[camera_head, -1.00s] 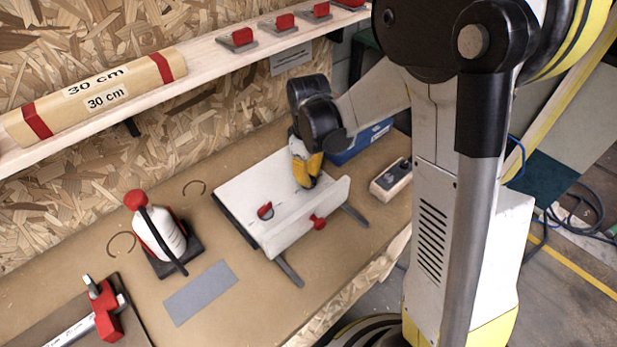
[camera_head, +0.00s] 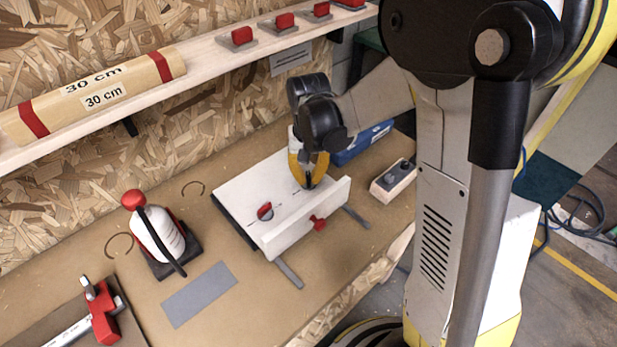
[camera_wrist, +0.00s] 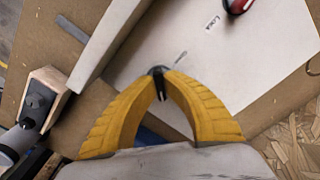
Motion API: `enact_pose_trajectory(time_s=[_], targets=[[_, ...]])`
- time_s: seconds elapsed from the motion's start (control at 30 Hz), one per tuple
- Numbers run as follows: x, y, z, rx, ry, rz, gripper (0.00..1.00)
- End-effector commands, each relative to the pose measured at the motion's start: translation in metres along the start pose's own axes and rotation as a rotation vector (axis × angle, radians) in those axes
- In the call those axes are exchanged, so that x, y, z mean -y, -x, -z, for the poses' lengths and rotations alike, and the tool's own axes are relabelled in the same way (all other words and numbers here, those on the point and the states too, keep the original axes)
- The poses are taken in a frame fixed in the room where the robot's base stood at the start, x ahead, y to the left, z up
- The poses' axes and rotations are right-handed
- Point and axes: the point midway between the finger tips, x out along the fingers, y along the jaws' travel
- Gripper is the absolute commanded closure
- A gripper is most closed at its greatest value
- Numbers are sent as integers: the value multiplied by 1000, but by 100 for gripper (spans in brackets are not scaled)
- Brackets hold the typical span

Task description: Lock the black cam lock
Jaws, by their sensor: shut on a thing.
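The black cam lock (camera_wrist: 158,72) is on the top of a white panel box (camera_head: 248,192). In the wrist view its dark key-like part shows between the fingertips. My gripper (camera_wrist: 162,84) has yellow fingers closed around it. In the head view my gripper (camera_head: 307,182) points down onto the box top near its right edge, and mostly covers the black cam lock. A red cam lock (camera_head: 265,211) stands on the same top, to the left; part of it also shows at the top of the wrist view (camera_wrist: 238,5). Small print and short marks lie beside the locks.
A raised white front wall (camera_head: 310,218) with a red knob (camera_head: 318,223) borders the box. A wooden switch block (camera_head: 394,180) and a blue case (camera_head: 362,142) stand close by on the right.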

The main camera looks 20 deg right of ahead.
Motion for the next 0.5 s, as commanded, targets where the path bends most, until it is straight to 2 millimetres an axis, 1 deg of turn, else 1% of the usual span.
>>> enact_pose_trajectory(time_s=[0.5], targets=[[0, 0, 0, 1, -470, 0, 100]])
